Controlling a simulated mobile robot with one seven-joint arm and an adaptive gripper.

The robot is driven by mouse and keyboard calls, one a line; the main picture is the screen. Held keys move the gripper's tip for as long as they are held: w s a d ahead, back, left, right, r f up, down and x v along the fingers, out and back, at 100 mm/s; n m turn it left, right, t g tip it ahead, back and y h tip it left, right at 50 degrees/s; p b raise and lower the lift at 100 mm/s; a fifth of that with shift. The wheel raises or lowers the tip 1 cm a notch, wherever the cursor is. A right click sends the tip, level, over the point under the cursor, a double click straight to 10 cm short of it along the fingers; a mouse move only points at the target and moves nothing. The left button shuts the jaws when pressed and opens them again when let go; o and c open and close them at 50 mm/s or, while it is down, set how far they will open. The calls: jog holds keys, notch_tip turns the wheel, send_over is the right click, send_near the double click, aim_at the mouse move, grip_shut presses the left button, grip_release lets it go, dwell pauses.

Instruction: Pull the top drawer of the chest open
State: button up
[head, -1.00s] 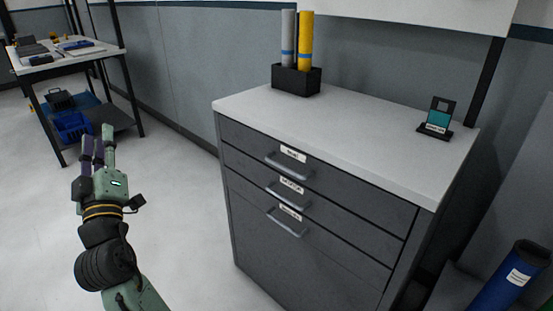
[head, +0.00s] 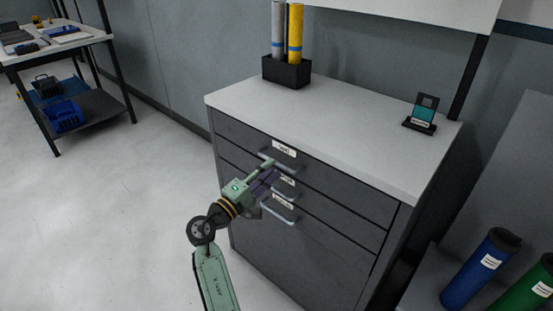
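The grey chest (head: 300,262) has a white top and several drawers, each with a bar handle and a white label. The top drawer (head: 345,190) is closed, flush with the chest front. Its handle (head: 290,163) shows just past my fingertips. My gripper (head: 271,170) is in front of the chest's left half, pointing at the top drawer's handle. Its fingers look apart, one near the handle's left end and one lower down. I cannot tell whether they touch the handle. My gripper partly hides the second drawer's handle.
A black holder (head: 287,73) with a grey and a yellow roll stands on the chest top. A small stand with a teal screen (head: 422,113) is at its right.

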aim_at(277, 162)
jog(key=shift+p+x, duration=0.35)
jog(key=shift+x, duration=1.55)
jog(key=shift+c, duration=0.4)
grip_shut()
